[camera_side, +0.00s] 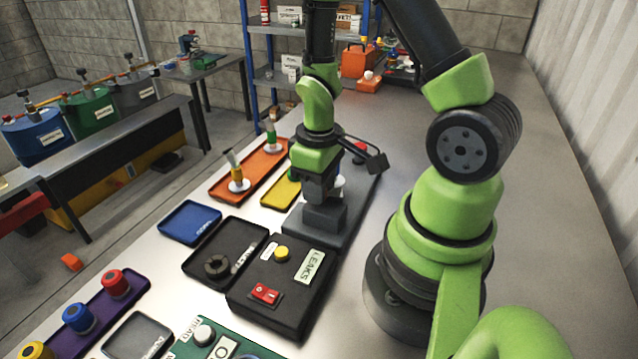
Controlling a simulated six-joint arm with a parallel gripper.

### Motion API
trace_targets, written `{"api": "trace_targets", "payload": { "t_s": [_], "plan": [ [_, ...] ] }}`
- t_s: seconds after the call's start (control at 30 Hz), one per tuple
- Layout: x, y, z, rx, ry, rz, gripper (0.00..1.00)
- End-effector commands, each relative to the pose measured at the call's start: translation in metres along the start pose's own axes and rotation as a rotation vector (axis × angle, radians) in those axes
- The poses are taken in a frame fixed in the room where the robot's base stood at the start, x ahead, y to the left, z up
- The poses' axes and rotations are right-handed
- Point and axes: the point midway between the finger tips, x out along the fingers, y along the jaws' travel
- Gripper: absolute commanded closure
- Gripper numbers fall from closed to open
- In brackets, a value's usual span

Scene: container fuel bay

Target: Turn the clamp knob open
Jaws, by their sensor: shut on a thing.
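My gripper (322,200) points straight down over a dark grey clamp fixture (300,232) in the middle of the bench. Its jaws are shut at the top of a dark block (327,220) on that fixture. The clamp knob is hidden by the jaws, so its turn angle cannot be seen. A small white part (338,186) shows just behind the jaws, and a red part (360,150) shows farther back on the fixture.
A black LEAKS box (290,300) with a red switch and yellow button stands in front. Beside it are a black tray (205,250), a blue tray (190,222) and an orange tray (225,190). The bench to the right of my base is clear.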

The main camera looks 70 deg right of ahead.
Motion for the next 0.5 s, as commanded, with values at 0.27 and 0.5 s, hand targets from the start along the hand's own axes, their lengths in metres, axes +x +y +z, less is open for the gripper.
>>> {"api": "trace_targets", "payload": {
  "t_s": [0.27,0.5],
  "plan": [
    [-0.0003,-0.0004,0.0002,0.246,-0.001,0.0,0.93],
    [-0.0004,-0.0004,0.0002,0.264,-0.001,0.0,0.93]
  ]
}}
